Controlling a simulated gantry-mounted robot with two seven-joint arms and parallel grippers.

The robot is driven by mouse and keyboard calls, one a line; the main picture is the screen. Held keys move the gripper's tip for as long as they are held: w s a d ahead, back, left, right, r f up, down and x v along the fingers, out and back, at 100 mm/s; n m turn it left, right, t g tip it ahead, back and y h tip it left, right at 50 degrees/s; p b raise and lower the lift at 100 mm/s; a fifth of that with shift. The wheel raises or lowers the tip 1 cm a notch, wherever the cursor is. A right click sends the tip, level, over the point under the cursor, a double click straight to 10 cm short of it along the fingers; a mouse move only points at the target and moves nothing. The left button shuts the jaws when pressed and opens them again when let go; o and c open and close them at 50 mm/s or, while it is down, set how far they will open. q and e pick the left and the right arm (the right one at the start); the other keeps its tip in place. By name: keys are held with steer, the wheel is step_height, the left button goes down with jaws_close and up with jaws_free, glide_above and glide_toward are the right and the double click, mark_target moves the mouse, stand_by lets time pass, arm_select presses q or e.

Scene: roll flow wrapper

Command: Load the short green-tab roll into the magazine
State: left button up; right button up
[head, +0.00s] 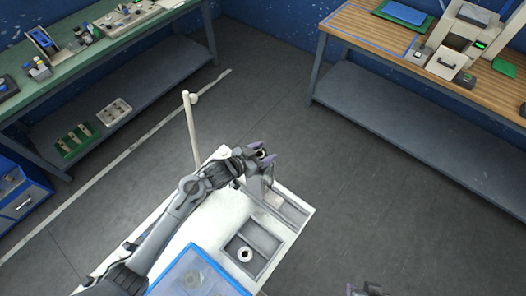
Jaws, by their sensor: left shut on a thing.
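My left gripper (265,160) is shut on a small roll (260,154) with a pale ring-shaped end, held above the far end of the white machine. No green tab can be made out on it at this size. Another roll (244,254), a white ring with a dark core, lies in the grey square tray (262,238) on the white top. A grey slotted part (285,208), which may be the magazine, lies just right of and below my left gripper. My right gripper (368,290) shows only partly at the bottom edge, its fingers unclear.
A thin pale post (190,130) rises beside my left arm. A blue-edged clear cover (198,275) stands at the front of the machine. A green bench (110,50) at left and a wooden bench (390,45) at right hold equipment. The floor between is clear.

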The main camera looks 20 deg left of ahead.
mark_target(262, 158)
arm_select(q)
steer(key=shift+f, duration=0.15)
stand_by(0.6)
steer(key=shift+f+b, duration=0.6)
steer(key=shift+f, duration=0.45)
steer(key=shift+f, duration=0.55)
steer(key=o, duration=1.2)
steer(key=shift+v, duration=5.4)
